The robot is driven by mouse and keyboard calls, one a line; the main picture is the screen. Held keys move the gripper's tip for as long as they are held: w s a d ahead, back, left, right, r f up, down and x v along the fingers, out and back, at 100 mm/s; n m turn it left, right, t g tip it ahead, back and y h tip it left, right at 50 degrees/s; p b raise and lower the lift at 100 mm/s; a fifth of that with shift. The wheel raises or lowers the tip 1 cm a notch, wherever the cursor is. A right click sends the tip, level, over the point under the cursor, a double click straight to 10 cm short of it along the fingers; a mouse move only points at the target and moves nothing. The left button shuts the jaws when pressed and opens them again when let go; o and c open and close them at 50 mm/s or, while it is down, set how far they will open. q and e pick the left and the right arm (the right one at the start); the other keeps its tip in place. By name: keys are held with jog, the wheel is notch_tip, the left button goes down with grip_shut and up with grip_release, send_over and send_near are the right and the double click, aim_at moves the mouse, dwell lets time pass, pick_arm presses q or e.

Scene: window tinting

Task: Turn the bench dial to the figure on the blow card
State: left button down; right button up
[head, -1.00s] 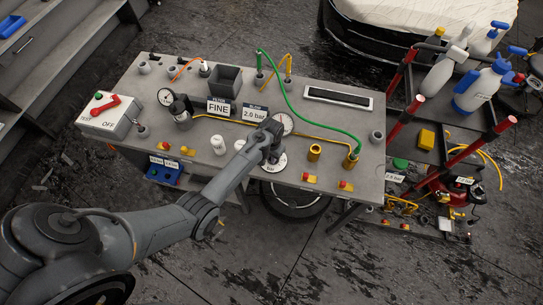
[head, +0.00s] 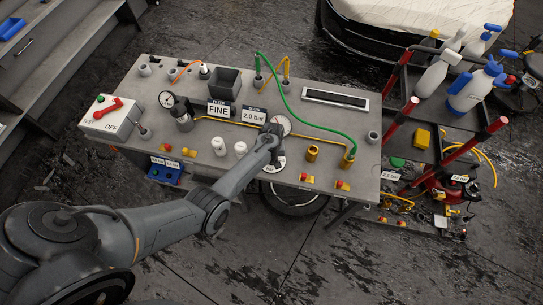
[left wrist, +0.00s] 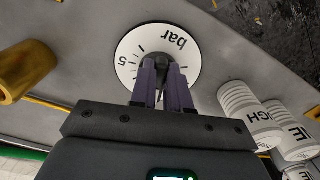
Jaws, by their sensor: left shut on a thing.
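The bench dial is a white disc (left wrist: 190,62) with a dark knob at its centre, marked "bar" and with figures including 5 and 1 in the left wrist view. In the head view the dial (head: 281,164) is partly hidden by my arm. My left gripper (left wrist: 161,66) is shut on the dial's knob. Its purple fingers hide part of the scale, and I cannot tell the exact setting. The blow card (head: 254,116) stands behind the dial and reads "2.0 bar". My right gripper is not in view.
A "FINE" card (head: 217,109) stands left of the blow card. White pots (head: 218,146) and a brass fitting (head: 312,153) flank the dial. A green hose (head: 302,118) arches over the right of the bench. A trolley with spray bottles (head: 468,92) stands to the right.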

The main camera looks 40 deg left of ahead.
pick_arm(q)
jog(key=n, duration=0.4)
jog(key=shift+w+d+n, duration=0.15)
jog(key=shift+w+n, duration=0.1)
jog(key=shift+n, duration=0.15)
dwell(0.4)
jog(key=c, duration=1.1)
grip_release()
jog(key=shift+r+p, duration=0.4)
jog(key=shift+r, duration=0.1)
notch_tip(320, 180, up, 10)
jog(key=p, duration=0.1)
jog(key=shift+p, duration=0.4)
